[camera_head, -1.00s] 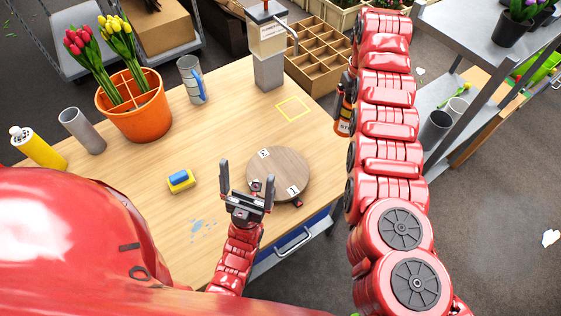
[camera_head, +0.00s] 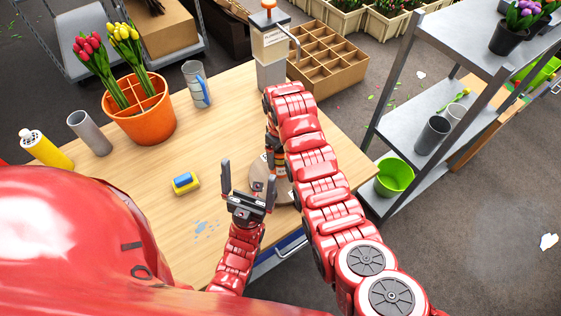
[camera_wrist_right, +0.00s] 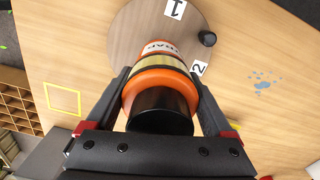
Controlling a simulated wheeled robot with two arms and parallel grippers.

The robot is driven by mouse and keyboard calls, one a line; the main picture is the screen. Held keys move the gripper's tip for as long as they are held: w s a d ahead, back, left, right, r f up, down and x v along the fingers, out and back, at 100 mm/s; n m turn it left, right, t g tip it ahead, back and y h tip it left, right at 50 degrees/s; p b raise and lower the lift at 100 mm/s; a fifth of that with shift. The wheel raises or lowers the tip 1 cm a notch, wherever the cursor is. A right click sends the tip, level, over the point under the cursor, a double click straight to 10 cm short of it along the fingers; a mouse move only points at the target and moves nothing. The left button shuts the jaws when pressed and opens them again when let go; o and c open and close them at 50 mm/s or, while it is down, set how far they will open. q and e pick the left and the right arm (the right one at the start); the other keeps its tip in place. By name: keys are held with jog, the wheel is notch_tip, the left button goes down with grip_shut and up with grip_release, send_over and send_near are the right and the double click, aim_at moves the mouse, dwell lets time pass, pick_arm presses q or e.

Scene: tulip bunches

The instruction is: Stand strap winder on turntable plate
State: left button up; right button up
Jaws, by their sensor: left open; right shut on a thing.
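The strap winder is an orange, black and tan cylinder. In the right wrist view the strap winder (camera_wrist_right: 158,88) sits between the fingers of my right gripper (camera_wrist_right: 160,78), which is shut on it. In the head view the winder (camera_head: 277,152) shows partly behind my right arm, above or on the round wooden turntable plate (camera_head: 257,172). The plate also fills the top of the right wrist view (camera_wrist_right: 125,35), with labels 1 and 2 and a black knob. I cannot tell whether the winder touches it. My left gripper (camera_head: 248,182) is open and empty, in front of the plate.
A blue and yellow sponge (camera_head: 185,183) lies left of my left gripper. An orange pot (camera_head: 145,122) with tulips, a jug (camera_head: 197,88) and a dispenser (camera_head: 270,60) stand farther back. A yellow square outline (camera_wrist_right: 63,98) marks the table. A metal shelf (camera_head: 400,135) stands at the right.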

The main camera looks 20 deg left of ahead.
jog(key=shift+s+f+p, duration=0.15)
jog(key=shift+f+p, duration=0.2)
jog(key=shift+f, duration=0.25)
jog(key=shift+f+p, duration=0.3)
jog(key=shift+f, duration=0.85)
jog(key=shift+f+b, duration=0.2)
jog(key=shift+b, duration=0.1)
jog(key=o, duration=1.5)
jog(key=shift+r, duration=0.1)
